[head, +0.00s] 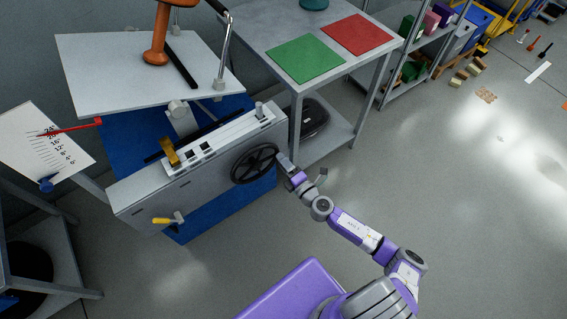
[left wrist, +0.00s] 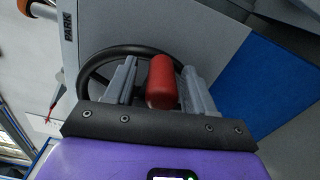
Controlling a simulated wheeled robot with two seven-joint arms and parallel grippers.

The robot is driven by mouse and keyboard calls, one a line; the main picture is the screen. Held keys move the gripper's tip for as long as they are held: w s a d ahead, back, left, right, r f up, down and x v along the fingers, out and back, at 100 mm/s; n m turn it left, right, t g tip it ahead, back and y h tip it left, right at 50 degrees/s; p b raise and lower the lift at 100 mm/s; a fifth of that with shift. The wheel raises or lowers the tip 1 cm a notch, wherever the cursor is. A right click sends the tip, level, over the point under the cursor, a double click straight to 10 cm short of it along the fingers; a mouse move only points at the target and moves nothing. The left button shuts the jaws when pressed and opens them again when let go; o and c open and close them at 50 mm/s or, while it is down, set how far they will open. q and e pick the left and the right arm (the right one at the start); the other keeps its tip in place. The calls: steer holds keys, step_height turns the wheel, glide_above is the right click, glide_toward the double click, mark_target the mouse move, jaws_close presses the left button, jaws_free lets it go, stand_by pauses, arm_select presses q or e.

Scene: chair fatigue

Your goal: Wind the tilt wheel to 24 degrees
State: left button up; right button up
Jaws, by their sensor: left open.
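The black spoked tilt wheel (head: 256,163) is on the front of a grey machine, and its rim shows in the left wrist view (left wrist: 92,70). A red handle knob (left wrist: 161,82) stands between the fingers of my left gripper (left wrist: 158,85), nearer the right finger. The fingers are open around it; contact is unclear. In the head view the left gripper (head: 283,161) is at the wheel's right edge and hides the knob. A red pointer (head: 72,128) lies across the upper marks of the white degree scale (head: 30,150); its exact reading is too small to tell. My right gripper is out of view.
The tilted grey plate (head: 100,85) above the machine carries an orange post (head: 156,45). A yellow-handled lever (head: 164,220) sticks out of the machine's front. A table with green (head: 305,58) and red (head: 357,34) mats stands behind. The floor at right is mostly clear.

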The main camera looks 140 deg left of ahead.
arm_select(q)
steer(key=w, duration=0.7)
steer(key=shift+w+d, duration=0.25)
